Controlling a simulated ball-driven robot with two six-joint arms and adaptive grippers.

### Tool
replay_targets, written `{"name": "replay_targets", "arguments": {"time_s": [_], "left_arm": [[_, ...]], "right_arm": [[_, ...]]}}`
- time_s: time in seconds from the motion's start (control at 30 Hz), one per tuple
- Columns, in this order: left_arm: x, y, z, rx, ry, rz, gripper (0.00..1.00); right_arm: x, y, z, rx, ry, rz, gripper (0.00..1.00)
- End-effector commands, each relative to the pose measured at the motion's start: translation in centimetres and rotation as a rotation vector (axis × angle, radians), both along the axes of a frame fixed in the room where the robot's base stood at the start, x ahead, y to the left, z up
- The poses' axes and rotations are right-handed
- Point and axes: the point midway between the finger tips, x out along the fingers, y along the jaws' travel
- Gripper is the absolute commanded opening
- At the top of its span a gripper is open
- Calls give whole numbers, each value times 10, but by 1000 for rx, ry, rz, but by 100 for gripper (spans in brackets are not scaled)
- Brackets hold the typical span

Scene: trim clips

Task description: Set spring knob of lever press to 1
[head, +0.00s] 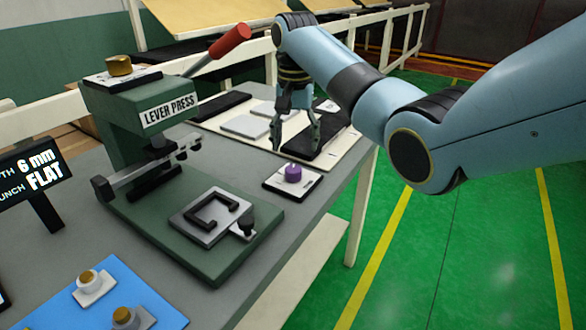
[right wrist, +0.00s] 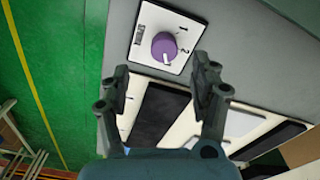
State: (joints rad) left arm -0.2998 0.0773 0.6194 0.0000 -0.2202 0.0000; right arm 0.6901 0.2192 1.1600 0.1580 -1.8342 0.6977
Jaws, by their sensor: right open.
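The lever press (head: 130,125) is dark green with a red-tipped handle and stands on the grey bench. A purple knob (head: 293,172) sits on a small white plate to the right of the press. In the right wrist view the purple knob (right wrist: 164,47) has a pale mark near its lower edge, and small digits show on the plate to its right. My right gripper (head: 296,140) is open and empty, behind and above the knob in the head view. In the right wrist view its fingers (right wrist: 160,78) are spread, with the knob beyond them, apart from both. My left gripper is out of view.
A gold knob (head: 118,66) sits on top of the press. A white board (head: 258,142) with black and grey flat pieces lies behind the purple knob. A blue panel (head: 65,312) with more knobs is at the front left. A sign (head: 35,175) reads "6 mm FLAT".

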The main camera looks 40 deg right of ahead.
Motion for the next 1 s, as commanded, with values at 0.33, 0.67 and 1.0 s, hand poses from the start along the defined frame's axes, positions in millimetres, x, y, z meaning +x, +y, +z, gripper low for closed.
{"name": "replay_targets", "arguments": {"time_s": [0.33,0.67,1.0], "left_arm": [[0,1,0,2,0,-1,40],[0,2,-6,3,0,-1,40],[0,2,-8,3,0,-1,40]], "right_arm": [[12,-3,-9,20,22,-60,63],[13,-3,-72,20,19,-58,63],[13,-3,-89,19,16,-57,63]]}}
